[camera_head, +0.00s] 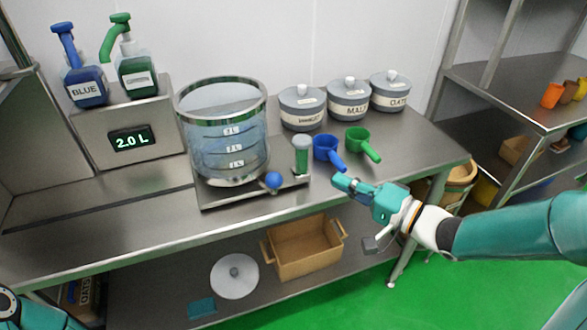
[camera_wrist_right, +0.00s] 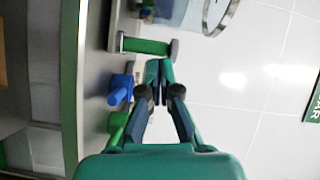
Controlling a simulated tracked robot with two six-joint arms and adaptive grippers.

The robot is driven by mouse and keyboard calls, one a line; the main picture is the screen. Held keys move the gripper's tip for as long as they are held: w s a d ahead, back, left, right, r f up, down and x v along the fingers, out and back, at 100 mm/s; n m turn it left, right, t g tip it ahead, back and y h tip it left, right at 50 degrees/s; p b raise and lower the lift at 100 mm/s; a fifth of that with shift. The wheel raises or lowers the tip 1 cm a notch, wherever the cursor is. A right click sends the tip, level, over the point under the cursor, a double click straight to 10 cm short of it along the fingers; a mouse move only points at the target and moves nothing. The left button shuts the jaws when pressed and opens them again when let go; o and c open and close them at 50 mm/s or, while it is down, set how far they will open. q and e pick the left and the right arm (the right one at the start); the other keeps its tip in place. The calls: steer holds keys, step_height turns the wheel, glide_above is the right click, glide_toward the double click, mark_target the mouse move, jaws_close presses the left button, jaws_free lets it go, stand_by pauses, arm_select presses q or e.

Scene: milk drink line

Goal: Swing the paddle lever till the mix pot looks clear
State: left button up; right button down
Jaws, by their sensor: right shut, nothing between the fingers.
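The mix pot (camera_head: 222,140) is a clear cylinder with a metal rim and litre marks, standing on a metal base on the counter. Its contents look pale blue and see-through. A blue ball knob (camera_head: 273,180) sits at the base's front right. A green upright cylinder with a grey cap (camera_head: 301,158) stands at the base's right end and also shows in the right wrist view (camera_wrist_right: 147,46). I cannot tell which of these is the paddle lever. My right gripper (camera_head: 342,183) is shut and empty, right of the knob and apart from it; its fingertips show in the wrist view (camera_wrist_right: 158,70). My left gripper is out of view.
A blue scoop (camera_head: 327,150) and a green scoop (camera_head: 360,142) lie close behind my right gripper. Lidded canisters (camera_head: 348,98) stand at the wall. Blue (camera_head: 86,85) and green (camera_head: 137,75) bottles stand on a box reading 2.0 L. The counter's front left is clear.

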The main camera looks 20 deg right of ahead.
mark_target(269, 182)
steer(key=x, duration=0.9)
steer(key=shift+w+a+f, duration=0.1)
steer(key=shift+a, duration=0.05)
steer(key=shift+s+a+f, duration=0.15)
steer(key=shift+s+a, duration=0.15)
steer(key=shift+a, duration=0.25)
steer(key=shift+s+a+f, duration=0.1)
steer(key=shift+s+a, duration=0.15)
steer(key=shift+a, duration=0.35)
steer(key=shift+s+a+f, duration=0.1)
steer(key=shift+s+a, duration=0.1)
steer(key=shift+a, duration=0.4)
